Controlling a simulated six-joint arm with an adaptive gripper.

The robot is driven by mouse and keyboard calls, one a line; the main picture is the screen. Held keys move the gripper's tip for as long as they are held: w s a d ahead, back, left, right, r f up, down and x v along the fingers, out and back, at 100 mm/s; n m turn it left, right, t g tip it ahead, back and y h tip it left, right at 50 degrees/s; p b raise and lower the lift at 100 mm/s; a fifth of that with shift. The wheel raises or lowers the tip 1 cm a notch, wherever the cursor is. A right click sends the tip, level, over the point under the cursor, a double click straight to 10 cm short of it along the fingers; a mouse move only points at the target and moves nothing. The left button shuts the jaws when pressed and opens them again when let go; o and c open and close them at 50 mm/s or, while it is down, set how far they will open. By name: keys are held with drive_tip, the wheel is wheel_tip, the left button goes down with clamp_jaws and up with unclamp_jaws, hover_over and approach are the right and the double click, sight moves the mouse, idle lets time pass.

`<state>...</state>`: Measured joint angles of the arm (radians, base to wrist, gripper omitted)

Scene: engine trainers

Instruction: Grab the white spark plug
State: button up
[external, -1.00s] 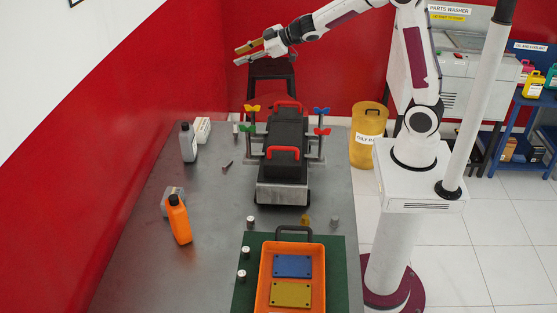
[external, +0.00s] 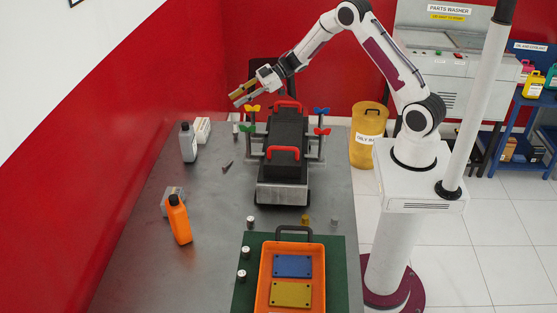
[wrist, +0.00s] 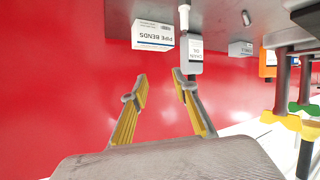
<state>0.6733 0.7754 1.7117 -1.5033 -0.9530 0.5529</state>
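My gripper (external: 236,99) is in the air above the far left part of the bench, left of the dark engine model. In the wrist view my gripper (wrist: 160,81) has its two yellow-padded fingers apart, with nothing between them. Small white-topped cylinders stand on the bench: one near the tray (external: 250,221), others on the green mat (external: 246,252). A thin dark item (external: 227,166) lies left of the engine.
The engine model (external: 284,170) has red handles and coloured wing knobs. A grey bottle (external: 188,145), a white box (external: 202,130) and an orange bottle (external: 180,222) stand at the left. An orange tray (external: 265,270) sits in front. The red wall is close behind the bench.

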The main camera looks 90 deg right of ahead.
sight(235, 132)
drive_tip(key=s+f+y, duration=0.1)
drive_tip(key=f, duration=0.1)
drive_tip(key=s+f+y, duration=0.1)
drive_tip(key=f, duration=0.1)
drive_tip(key=s+f+g+y, duration=0.1)
drive_tip(key=s+f, duration=0.1)
drive_tip(key=shift+a+f+n, duration=0.25)
drive_tip(key=shift+a+n, duration=0.05)
drive_tip(key=shift+a, duration=0.05)
drive_tip(key=shift+x, duration=1.3)
drive_tip(key=shift+a+f, duration=0.1)
drive_tip(key=shift+f+x, duration=0.25)
drive_tip(key=shift+x, duration=2.2)
drive_tip(key=shift+s, duration=0.15)
clamp_jaws()
